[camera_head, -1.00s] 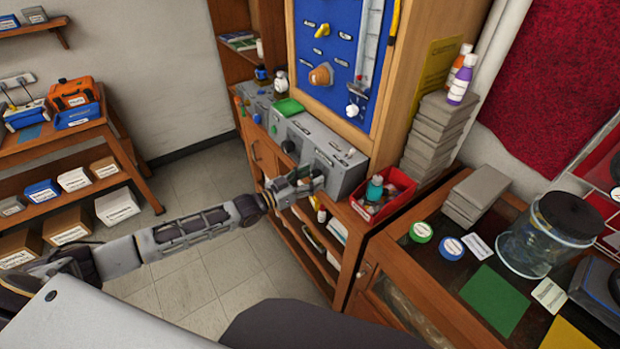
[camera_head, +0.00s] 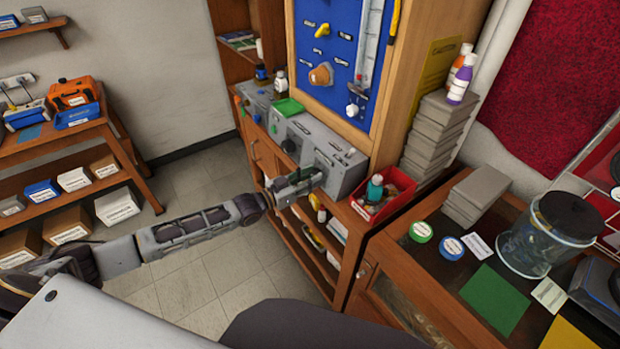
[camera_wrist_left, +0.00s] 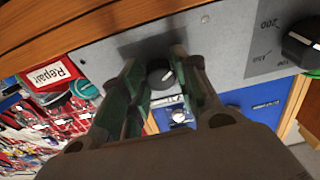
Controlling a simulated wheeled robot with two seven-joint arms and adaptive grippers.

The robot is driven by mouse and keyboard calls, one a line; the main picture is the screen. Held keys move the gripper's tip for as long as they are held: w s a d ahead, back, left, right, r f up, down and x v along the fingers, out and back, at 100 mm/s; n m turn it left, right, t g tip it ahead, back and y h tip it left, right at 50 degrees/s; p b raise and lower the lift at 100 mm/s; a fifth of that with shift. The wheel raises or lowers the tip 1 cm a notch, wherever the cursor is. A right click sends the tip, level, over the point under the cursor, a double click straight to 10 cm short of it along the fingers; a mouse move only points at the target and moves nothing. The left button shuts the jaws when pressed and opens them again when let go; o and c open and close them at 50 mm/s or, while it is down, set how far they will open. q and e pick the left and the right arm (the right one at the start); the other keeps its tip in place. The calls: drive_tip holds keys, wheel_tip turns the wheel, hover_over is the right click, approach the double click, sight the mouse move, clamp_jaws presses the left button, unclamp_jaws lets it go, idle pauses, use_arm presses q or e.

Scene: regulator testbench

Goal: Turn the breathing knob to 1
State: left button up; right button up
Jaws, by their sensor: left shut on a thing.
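The breathing knob appears to be the small dark round knob (camera_wrist_left: 160,74) with a pale pointer line, on a grey panel in the left wrist view. My left gripper (camera_wrist_left: 161,84) has its two green-padded fingers on either side of it, shut on the knob. In the head view my left gripper (camera_head: 312,180) reaches the front of the grey regulator box (camera_head: 345,180), and it hides the knob there. The knob's scale cannot be read. My right gripper is not in view.
Another black knob (camera_wrist_left: 303,42) with a numbered scale sits to the right in the wrist view. A red bin (camera_head: 372,214) stands right of the grey box. A blue tool panel (camera_head: 335,45) rises behind. Open floor (camera_head: 215,270) lies below the arm.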

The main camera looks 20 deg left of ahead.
use_arm(q)
drive_tip(key=shift+w+a+r+m+g+h+p, duration=0.1)
drive_tip(key=shift+m+g+h, duration=0.25)
drive_tip(key=shift+m, duration=1.5)
drive_tip(key=shift+a+f+m+g+h+p, duration=0.15)
drive_tip(key=shift+m+g, duration=0.3)
drive_tip(key=shift+m, duration=1.45)
drive_tip(key=shift+w+d+r+m+g+h+p, duration=0.15)
drive_tip(key=shift+m+g+h, duration=0.2)
drive_tip(key=shift+m, duration=1.5)
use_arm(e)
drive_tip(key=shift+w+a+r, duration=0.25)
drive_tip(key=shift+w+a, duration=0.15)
use_arm(q)
drive_tip(key=shift+s+a, duration=0.1)
drive_tip(key=o, duration=1)
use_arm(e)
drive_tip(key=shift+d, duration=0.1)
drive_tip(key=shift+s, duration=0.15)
